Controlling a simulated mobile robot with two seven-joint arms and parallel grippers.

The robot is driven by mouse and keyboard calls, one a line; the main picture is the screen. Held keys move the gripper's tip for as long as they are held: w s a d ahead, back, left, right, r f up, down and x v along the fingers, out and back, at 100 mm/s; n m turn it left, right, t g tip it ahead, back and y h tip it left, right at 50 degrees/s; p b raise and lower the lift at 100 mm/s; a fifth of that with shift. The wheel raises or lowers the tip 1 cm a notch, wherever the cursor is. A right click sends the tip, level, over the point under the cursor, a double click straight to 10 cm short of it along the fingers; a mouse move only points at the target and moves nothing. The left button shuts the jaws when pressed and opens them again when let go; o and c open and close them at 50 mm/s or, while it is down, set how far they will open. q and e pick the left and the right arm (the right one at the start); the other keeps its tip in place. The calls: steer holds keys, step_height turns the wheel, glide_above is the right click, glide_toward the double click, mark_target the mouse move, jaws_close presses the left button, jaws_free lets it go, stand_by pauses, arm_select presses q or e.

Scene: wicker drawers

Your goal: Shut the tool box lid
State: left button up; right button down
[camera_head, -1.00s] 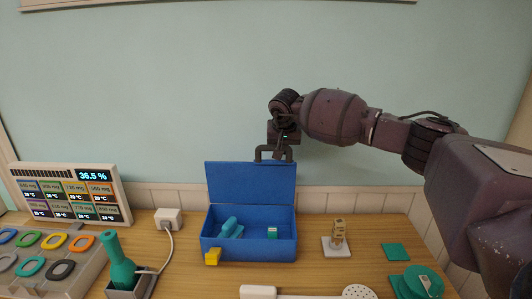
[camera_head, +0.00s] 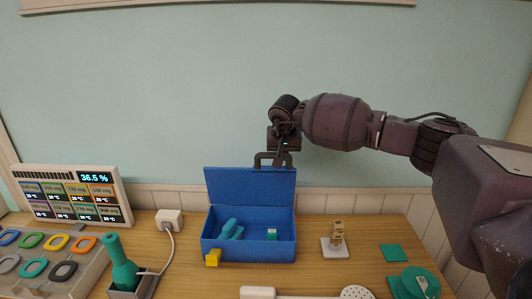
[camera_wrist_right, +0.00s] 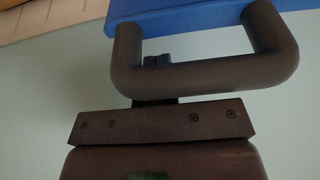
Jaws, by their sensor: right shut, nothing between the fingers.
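The blue tool box (camera_head: 250,250) stands on the table with its lid (camera_head: 245,187) raised at the back. A dark U-shaped handle (camera_head: 262,156) sits on the lid's top edge, and it also shows large in the right wrist view (camera_wrist_right: 205,78). My right gripper (camera_head: 282,157) is at this handle, above the box. In the right wrist view its shut fingertips (camera_wrist_right: 157,60) show within the handle opening, partly hidden behind the bar. Nothing is between the fingers. I cannot tell whether they touch the handle. My left gripper is not in view.
The box holds a teal item (camera_head: 231,229) and a small green-white block (camera_head: 272,234). A yellow block (camera_head: 213,258) is at its front left. A white plug (camera_head: 169,219) with cable is left; a wooden piece on a white base (camera_head: 334,245) is right.

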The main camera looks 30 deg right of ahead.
mark_target(283, 154)
steer(key=shift+s+a+r, duration=0.1)
steer(key=shift+s, duration=0.05)
steer(key=shift+s+a+p, duration=0.2)
steer(key=shift+s+a, duration=0.2)
steer(key=shift+s, duration=0.2)
steer(key=shift+s+a+p, duration=0.15)
steer(key=shift+s+a, duration=0.2)
steer(key=shift+s, duration=0.25)
steer(key=shift+s+a, duration=0.1)
steer(key=shift+s+a+f, duration=0.15)
steer(key=shift+s+a, duration=0.2)
steer(key=shift+s, duration=0.25)
steer(key=shift+s+a+f, duration=0.15)
steer(key=shift+s+a, duration=0.2)
steer(key=shift+s, duration=0.25)
